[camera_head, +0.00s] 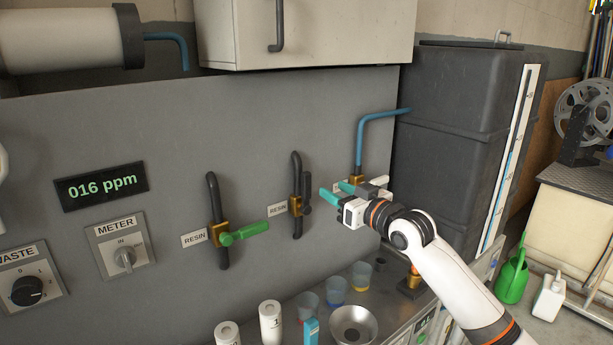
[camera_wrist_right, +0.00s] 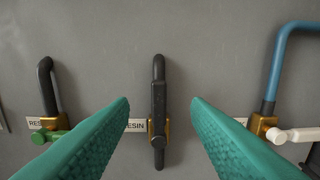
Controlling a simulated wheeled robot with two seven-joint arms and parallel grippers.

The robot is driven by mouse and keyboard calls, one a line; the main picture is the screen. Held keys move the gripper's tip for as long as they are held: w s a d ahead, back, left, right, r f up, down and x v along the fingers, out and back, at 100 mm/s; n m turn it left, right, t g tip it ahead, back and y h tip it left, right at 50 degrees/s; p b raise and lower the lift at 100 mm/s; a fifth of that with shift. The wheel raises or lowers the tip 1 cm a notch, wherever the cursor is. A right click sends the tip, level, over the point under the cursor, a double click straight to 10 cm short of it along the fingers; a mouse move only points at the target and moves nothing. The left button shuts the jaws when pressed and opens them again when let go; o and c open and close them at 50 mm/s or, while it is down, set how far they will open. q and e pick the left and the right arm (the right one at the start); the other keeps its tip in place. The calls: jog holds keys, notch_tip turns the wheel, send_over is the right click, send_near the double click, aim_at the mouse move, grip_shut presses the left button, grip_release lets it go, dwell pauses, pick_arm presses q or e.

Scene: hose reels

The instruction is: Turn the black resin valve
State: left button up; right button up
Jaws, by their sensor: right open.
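The black resin valve (camera_head: 306,189) is on a dark pipe on the grey wall panel, with a brass body (camera_head: 295,206) and a RESIN label to its left. Its black handle stands upright, in line with the pipe. In the right wrist view the handle (camera_wrist_right: 158,112) lies centred between my two teal fingers, beyond their tips. My right gripper (camera_head: 336,193) is open and empty, just right of the valve in the head view and apparently not touching it. My left gripper is not in view.
A green-handled resin valve (camera_head: 243,234) sits to the left, its handle sideways. A blue pipe (camera_head: 362,137) with a brass valve and white handle (camera_wrist_right: 296,135) is on the right. Cups, white bottles and a metal bowl (camera_head: 353,326) stand on the counter below. A cabinet (camera_head: 330,30) hangs above.

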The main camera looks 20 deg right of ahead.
aim_at(309, 177)
jog(key=p+x, duration=0.2)
jog(key=x, duration=0.7)
jog(key=shift+w+a, duration=0.2)
jog(key=shift+w, duration=0.1)
jog(key=shift+x, duration=1)
jog(key=shift+c, duration=0.2)
grip_shut()
